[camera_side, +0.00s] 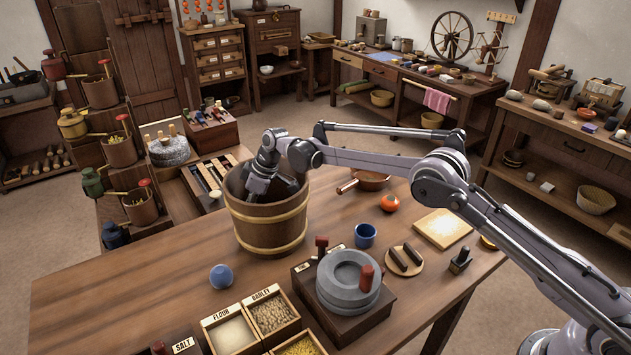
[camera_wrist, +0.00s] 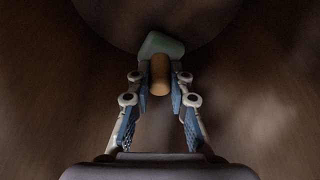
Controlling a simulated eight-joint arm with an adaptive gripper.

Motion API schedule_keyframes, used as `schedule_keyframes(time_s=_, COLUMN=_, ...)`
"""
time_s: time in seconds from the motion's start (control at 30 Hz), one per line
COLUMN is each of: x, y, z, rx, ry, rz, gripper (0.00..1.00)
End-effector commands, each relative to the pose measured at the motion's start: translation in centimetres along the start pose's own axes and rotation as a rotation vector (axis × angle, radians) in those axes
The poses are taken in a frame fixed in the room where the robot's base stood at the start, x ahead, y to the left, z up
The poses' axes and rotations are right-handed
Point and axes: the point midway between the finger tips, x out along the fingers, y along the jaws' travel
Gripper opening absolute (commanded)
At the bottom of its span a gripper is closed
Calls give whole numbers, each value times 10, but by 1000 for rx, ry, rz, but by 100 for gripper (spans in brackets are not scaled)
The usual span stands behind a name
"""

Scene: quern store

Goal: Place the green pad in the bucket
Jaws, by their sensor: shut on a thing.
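The wooden bucket (camera_side: 268,226) with pale hoops stands upright on the table in the side view. My gripper (camera_side: 286,186) reaches down inside it, and its fingertips are hidden by the bucket wall there. In the wrist view my gripper (camera_wrist: 160,88) is shut on a tan cylindrical handle (camera_wrist: 160,76). The green pad (camera_wrist: 161,45) shows just beyond the handle and appears joined to it. Brown bucket wall surrounds them in the wrist view. Whether the pad touches the bucket's bottom I cannot tell. The pad is hidden in the side view.
A stone quern (camera_side: 348,281) stands right of the bucket's front. Grain boxes (camera_side: 230,331) line the front edge. The table's left part is clear.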

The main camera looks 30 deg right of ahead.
Motion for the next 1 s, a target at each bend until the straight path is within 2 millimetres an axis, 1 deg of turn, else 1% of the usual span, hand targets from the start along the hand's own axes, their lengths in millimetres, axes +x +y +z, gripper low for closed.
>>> schedule_keyframes(time_s=0.37, x=9, y=0, z=4, rx=0, ry=0, rz=0, gripper=0)
schedule_keyframes(time_s=0.4, x=9, y=0, z=4, rx=0, ry=0, rz=0, gripper=28)
schedule_keyframes(time_s=0.43, x=9, y=0, z=4, rx=0, ry=0, rz=0, gripper=37)
schedule_keyframes(time_s=0.47, x=9, y=0, z=4, rx=0, ry=0, rz=0, gripper=42)
schedule_keyframes(time_s=0.8, x=7, y=0, z=3, rx=0, ry=0, rz=0, gripper=42)
schedule_keyframes(time_s=0.87, x=3, y=0, z=1, rx=0, ry=0, rz=0, gripper=42)
schedule_keyframes(time_s=1.0, x=-12, y=0, z=-1, rx=1, ry=0, rz=0, gripper=42)
